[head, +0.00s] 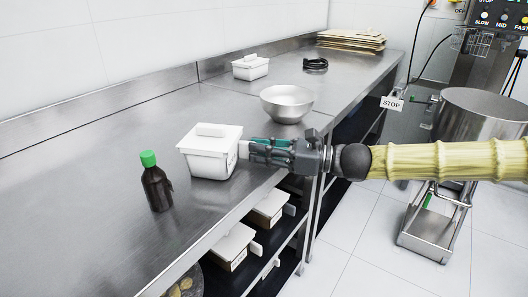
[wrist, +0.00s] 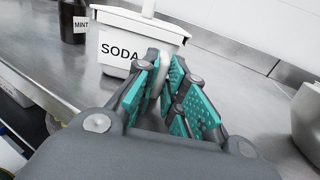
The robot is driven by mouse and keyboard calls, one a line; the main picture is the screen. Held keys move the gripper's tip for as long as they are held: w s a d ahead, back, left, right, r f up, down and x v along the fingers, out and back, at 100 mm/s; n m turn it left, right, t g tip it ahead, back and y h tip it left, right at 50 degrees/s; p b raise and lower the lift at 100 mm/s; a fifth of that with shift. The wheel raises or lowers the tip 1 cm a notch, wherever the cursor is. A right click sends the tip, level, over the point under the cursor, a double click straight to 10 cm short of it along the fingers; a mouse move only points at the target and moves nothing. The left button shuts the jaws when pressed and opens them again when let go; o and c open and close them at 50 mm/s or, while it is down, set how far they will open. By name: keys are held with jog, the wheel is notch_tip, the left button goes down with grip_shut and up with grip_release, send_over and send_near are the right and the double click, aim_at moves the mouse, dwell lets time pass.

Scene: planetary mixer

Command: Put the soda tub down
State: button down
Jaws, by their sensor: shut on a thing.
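The soda tub (head: 208,163) is a white lidded box at the front part of the steel counter (head: 105,190). Its SODA label shows in the wrist view (wrist: 118,52). My gripper (head: 247,149) comes from the right and is shut on the tub's near-side handle; its teal finger pads also show in the wrist view (wrist: 165,92). The tub is upright and at or very near the counter top; I cannot tell whether its base touches.
A brown bottle with a green cap (head: 156,185), labelled MINT in the wrist view, stands left of the tub. A steel bowl (head: 286,103) stands behind it to the right. Another white tub (head: 250,68) is farther back. Tubs (head: 231,246) sit on the shelf below.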

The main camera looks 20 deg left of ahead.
jog(key=c, duration=1.5)
grip_release()
jog(key=d+p, duration=0.1)
jog(key=d, duration=1.1)
jog(key=shift+w, duration=0.2)
